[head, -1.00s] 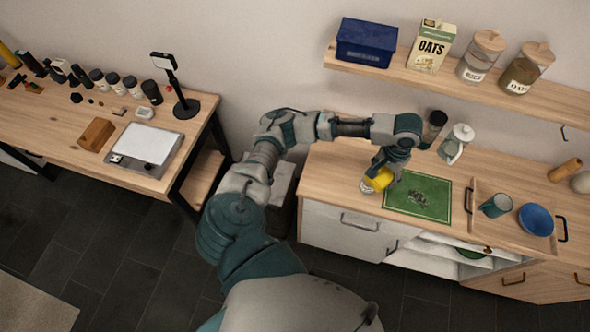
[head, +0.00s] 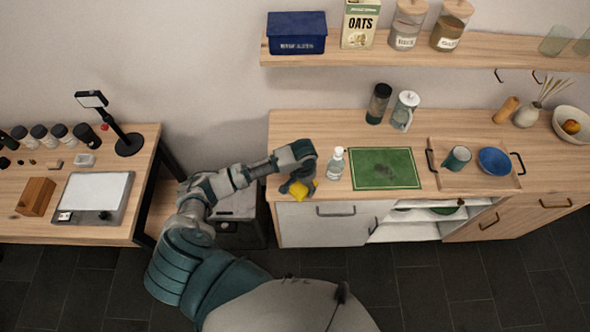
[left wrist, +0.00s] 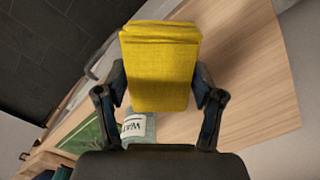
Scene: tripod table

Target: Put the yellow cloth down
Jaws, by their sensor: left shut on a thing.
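The folded yellow cloth (head: 303,195) is at the left front end of the wooden counter (head: 240,207), seen in the head view. It also fills the upper middle of the left wrist view (left wrist: 160,65). My left gripper (head: 297,187) is shut on the cloth, with one finger on each side of it in the left wrist view. I cannot tell whether the cloth touches the counter top. My right gripper is in neither view.
A clear labelled bottle (head: 335,163) stands just right of the gripper. A tray (head: 464,186) holds a mug (head: 456,158) and a blue bowl (head: 494,161). Two containers stand at the back.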

